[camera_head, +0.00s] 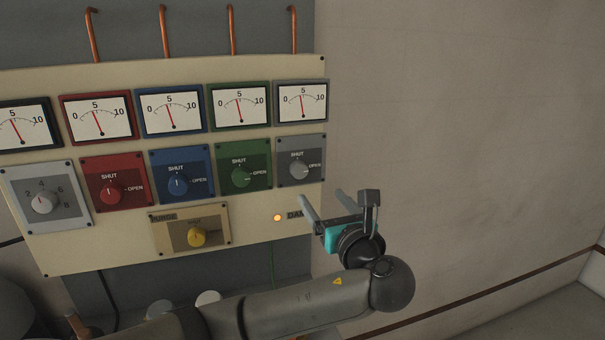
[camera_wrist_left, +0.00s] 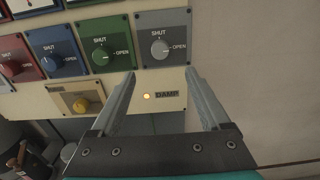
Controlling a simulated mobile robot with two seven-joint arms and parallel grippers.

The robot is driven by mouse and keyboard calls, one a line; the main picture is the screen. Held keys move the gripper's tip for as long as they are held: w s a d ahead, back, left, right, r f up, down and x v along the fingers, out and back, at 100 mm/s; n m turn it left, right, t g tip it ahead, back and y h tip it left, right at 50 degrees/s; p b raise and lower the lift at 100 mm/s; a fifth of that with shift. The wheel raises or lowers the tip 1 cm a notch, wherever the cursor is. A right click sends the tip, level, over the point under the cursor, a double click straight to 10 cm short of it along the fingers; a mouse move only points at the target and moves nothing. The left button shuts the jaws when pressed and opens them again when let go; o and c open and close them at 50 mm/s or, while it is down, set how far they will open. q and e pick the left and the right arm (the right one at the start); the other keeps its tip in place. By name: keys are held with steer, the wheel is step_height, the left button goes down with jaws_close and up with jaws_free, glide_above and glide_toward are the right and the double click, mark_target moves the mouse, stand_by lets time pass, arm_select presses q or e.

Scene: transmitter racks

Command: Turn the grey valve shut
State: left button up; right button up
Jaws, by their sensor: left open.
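The grey valve knob (camera_head: 299,170) sits on a grey plate at the right end of the valve row, with SHUT marked above it and OPEN to its right. Its pointer line looks turned toward OPEN. It also shows in the left wrist view (camera_wrist_left: 160,49), ahead of the fingers and between their lines. My left gripper (camera_head: 328,204) is open and empty, below and to the right of the grey valve, apart from it. In the left wrist view both fingers (camera_wrist_left: 160,82) are spread wide. My right gripper is not in view.
A green valve (camera_head: 239,173) is just left of the grey one, then blue (camera_head: 178,184) and red (camera_head: 112,194) valves. A yellow knob (camera_head: 196,237) and a lit orange lamp (camera_head: 278,217) are lower. Gauges line the top. Bare wall (camera_head: 450,130) lies right of the panel.

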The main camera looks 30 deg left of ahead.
mark_target(301, 171)
arm_select(q)
steer(key=p+x, duration=0.1)
steer(key=x, duration=1.2)
steer(key=shift+w+a, duration=0.25)
steer(key=shift+a, duration=0.05)
jaws_close()
